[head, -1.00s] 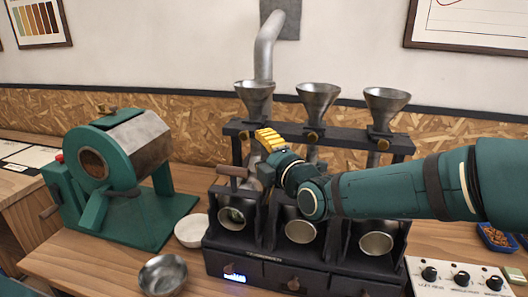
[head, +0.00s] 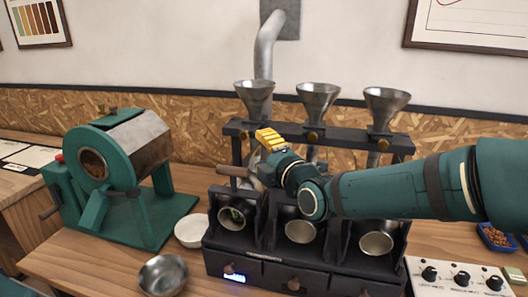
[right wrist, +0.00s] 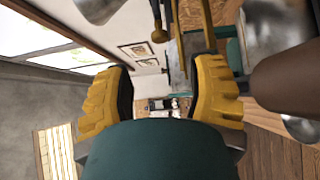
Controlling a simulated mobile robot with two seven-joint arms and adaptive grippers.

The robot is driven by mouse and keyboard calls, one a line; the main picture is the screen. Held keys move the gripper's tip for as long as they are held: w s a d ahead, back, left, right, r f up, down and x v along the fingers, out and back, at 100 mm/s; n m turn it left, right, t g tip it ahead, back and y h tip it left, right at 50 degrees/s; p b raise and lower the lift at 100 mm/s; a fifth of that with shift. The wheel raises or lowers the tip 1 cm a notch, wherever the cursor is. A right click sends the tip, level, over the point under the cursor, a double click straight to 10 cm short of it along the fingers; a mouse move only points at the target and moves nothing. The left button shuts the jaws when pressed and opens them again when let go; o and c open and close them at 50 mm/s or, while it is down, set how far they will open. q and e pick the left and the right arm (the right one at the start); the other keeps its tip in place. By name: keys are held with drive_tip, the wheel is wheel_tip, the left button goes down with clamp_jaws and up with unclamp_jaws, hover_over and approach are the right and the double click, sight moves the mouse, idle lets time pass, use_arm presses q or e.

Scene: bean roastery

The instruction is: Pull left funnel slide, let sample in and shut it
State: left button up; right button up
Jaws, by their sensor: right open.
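The left funnel (head: 254,97) is a metal cone at the left end of the dark rack. My right gripper (head: 268,138) is just below it, with its yellow fingers covering the area of the left slide in the head view. In the right wrist view my right gripper (right wrist: 160,75) is open and empty. A round brass knob (right wrist: 160,35) on a thin rod shows past the fingertips, in line with the gap between them. I cannot tell how far out the left slide is. Some greenish matter (head: 236,216) shows in the left drum mouth (head: 233,223). My left gripper is not in view.
The middle funnel (head: 318,100) and right funnel (head: 386,106) have brass knobs below. A wooden handle (head: 232,170) sticks out beside my right gripper. A green roaster (head: 120,190), white bowl (head: 191,231) and metal bowl (head: 163,274) stand left. A control box (head: 458,277) is front right.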

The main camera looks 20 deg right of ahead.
sight(249, 129)
idle(0.4)
drive_tip(key=shift+s, duration=0.1)
drive_tip(key=shift+c, duration=1.3)
drive_tip(key=s, duration=0.2)
drive_tip(key=s+a, duration=0.1)
drive_tip(key=shift+a+r+y+p, duration=0.1)
drive_tip(key=shift+r+y+p, duration=0.2)
drive_tip(key=shift+r+p, duration=0.1)
clamp_jaws()
drive_tip(key=shift+n+y, duration=0.3)
drive_tip(key=w+a, duration=0.1)
drive_tip(key=w, duration=0.1)
drive_tip(key=w+a, duration=0.1)
drive_tip(key=w, duration=0.1)
drive_tip(key=w+a, duration=0.2)
drive_tip(key=shift+w+d, duration=0.3)
drive_tip(key=shift+w, duration=0.4)
drive_tip(key=shift+w+d, duration=0.35)
drive_tip(key=shift+w, duration=0.4)
drive_tip(key=shift+w+d, duration=0.3)
drive_tip(key=shift+w, duration=0.4)
